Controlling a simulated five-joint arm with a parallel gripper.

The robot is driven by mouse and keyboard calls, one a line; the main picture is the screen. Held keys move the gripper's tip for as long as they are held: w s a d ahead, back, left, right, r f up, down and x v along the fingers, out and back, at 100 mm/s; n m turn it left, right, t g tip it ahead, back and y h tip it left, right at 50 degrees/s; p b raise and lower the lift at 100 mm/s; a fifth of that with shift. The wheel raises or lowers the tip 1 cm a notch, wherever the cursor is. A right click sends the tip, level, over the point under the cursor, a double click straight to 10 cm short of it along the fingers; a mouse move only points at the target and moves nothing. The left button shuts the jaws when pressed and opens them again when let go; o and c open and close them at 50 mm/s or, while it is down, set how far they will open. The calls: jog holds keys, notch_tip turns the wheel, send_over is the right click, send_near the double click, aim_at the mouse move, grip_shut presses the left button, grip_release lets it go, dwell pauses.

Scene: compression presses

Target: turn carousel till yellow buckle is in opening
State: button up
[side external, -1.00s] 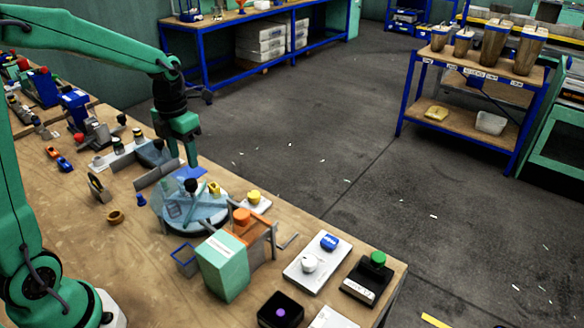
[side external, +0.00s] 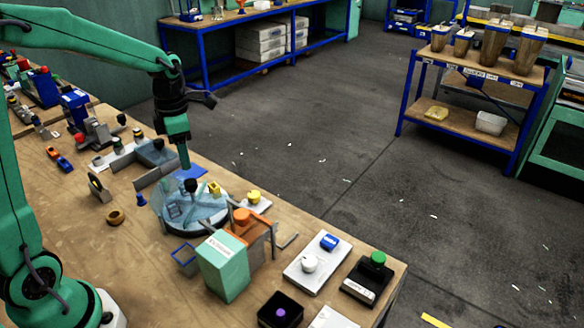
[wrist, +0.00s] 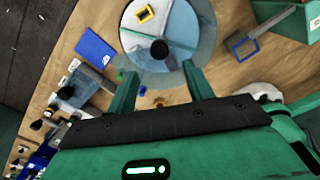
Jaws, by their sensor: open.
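The round carousel (side external: 208,222) stands on the bench with a clear bluish cover over part of it. It also fills the top middle of the wrist view (wrist: 190,25). A black knob (side external: 190,186) rises from it, also seen in the wrist view (wrist: 159,49). The yellow buckle (side external: 214,187) is at the far side, right of the knob. In the wrist view the buckle (wrist: 145,14) lies on a paler sector; I cannot tell whether this is the cover's opening. My gripper (side external: 184,166) is open, above and close to the knob, its fingers (wrist: 160,78) apart and empty.
An orange-topped press with a green box (side external: 222,266) stands in front right of the carousel. A yellow button (side external: 254,197) is behind it. A blue-rimmed frame (side external: 185,260) and a brass ring (side external: 115,217) lie nearby. Grey walls and small parts crowd the left.

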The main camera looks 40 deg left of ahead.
aim_at(190, 182)
jog(key=m, duration=0.5)
jog(key=shift+m, duration=0.4)
jog(key=shift+f, duration=0.1)
jog(key=shift+f, duration=3.75)
grip_shut()
